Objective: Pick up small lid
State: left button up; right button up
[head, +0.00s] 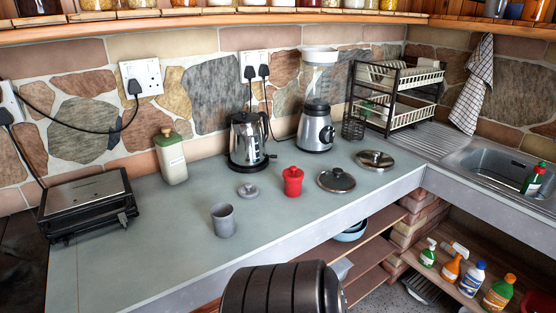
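A small round grey lid (247,191) with a knob on top lies flat on the grey-green counter (160,250). An open grey cup (222,220) stands in front of it, apart from it. Two glass pot lids with metal rims and knobs lie to the right: one (336,181) nearer the front edge, and a slightly smaller-looking one (375,160) farther right. A red lidded jar (293,182) stands between the grey lid and the glass lids. Neither of my grippers is in view.
A kettle (247,140) and a blender (316,130) stand behind the lids. A dish rack (395,95) and sink (500,165) are at right. The counter's front left is clear. A dark ribbed object (285,290) rises at the bottom.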

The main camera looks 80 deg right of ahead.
aim_at(335, 180)
jog(key=z, duration=3.1)
jog(key=i+l+u, duration=0.1)
jog(key=l, duration=0.35)
jog(key=i+l, duration=0.15)
jog(key=l, duration=0.3)
jog(key=i+l+u, duration=0.15)
jog(key=l, duration=0.25)
jog(key=i+l, duration=0.1)
jog(key=l, duration=0.35)
jog(key=u, duration=0.05)
